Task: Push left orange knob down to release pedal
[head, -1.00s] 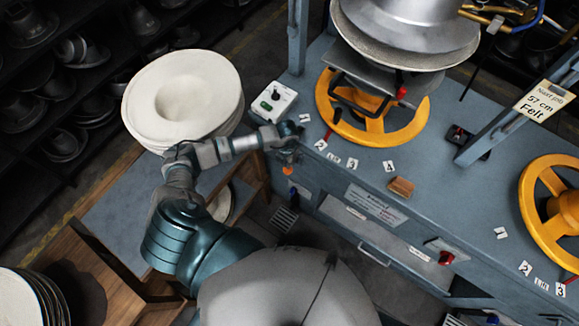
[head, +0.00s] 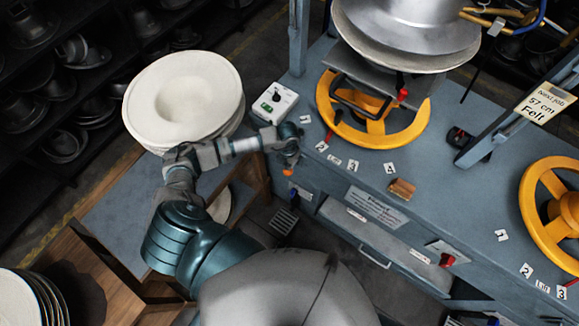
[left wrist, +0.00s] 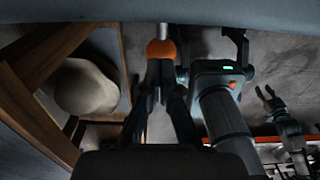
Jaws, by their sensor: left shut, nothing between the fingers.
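The left orange knob (head: 288,172) is on the front of the blue-grey press bench, at its left end. In the left wrist view the orange knob (left wrist: 161,49) sits on a short metal rod, right at the tips of my left gripper (left wrist: 159,66). The left gripper (head: 291,160) is shut with nothing between its fingers, and its tips are at the knob, apparently touching it. In the head view the fingers partly hide the knob. My right gripper (left wrist: 267,93) shows small at the right of the left wrist view, fingers apart and empty. The pedal cannot be made out.
A white control box (head: 273,103) and a yellow handwheel (head: 375,125) are on the bench top. A red knob (head: 446,259) is farther right on the bench front.

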